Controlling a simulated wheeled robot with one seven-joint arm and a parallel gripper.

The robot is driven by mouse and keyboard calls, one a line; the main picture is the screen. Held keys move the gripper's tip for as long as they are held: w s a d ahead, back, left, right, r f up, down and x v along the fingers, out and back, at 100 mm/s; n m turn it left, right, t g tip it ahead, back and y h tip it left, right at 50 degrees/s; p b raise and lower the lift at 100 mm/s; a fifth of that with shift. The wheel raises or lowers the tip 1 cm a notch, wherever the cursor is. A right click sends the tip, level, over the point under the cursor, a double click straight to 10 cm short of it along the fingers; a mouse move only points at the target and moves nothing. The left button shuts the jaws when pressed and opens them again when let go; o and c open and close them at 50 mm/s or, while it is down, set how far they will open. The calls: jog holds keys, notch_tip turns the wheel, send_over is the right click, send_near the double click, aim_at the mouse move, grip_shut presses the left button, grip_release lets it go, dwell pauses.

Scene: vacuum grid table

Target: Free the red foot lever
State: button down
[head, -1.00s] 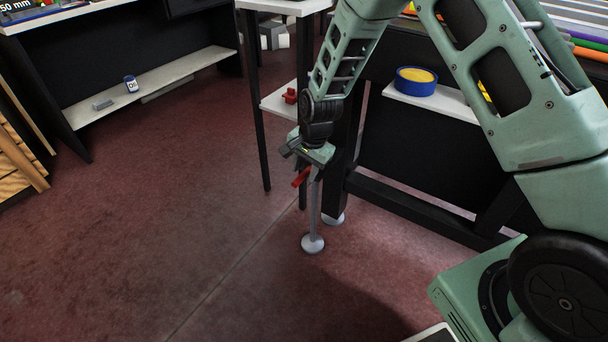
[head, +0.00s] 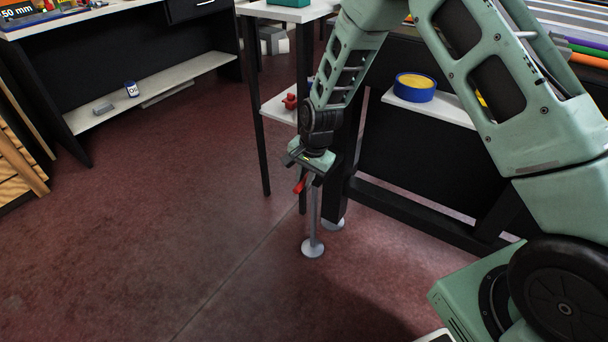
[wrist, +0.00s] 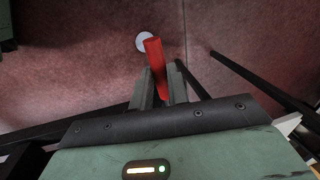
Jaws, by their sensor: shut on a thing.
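The red foot lever (head: 299,187) sits on the upper part of a grey post with a round foot (head: 313,248) on the floor. In the wrist view the lever (wrist: 154,52) stands between the two fingers of my gripper (wrist: 162,80), its end reaching out past the fingertips. My gripper (head: 308,177) is shut on the lever, beside the table leg. The round foot also shows in the wrist view (wrist: 143,41), just behind the lever.
A black table leg (head: 338,185) and a low crossbar (head: 420,213) stand close to the right of my gripper. A small side table (head: 280,107) holds a red item behind. A blue and yellow round container (head: 415,88) rests on a shelf. Floor at left is clear.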

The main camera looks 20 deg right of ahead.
jog(key=s+d+n+g+p, duration=0.1)
jog(key=d+n+g+p, duration=0.1)
jog(key=d+n+p, duration=0.5)
jog(key=shift+s+d+n+y+p, duration=0.35)
jog(key=shift+n+p, duration=0.85)
jog(key=shift+n, duration=2)
jog(key=c, duration=1.3)
grip_release()
jog(key=shift+c, duration=0.2)
jog(key=shift+r, duration=0.1)
notch_tip(320, 180, up, 12)
jog(key=d+p, duration=0.2)
jog(key=shift+w+p, duration=0.35)
jog(key=shift+p, duration=0.05)
jog(key=shift+f, duration=0.2)
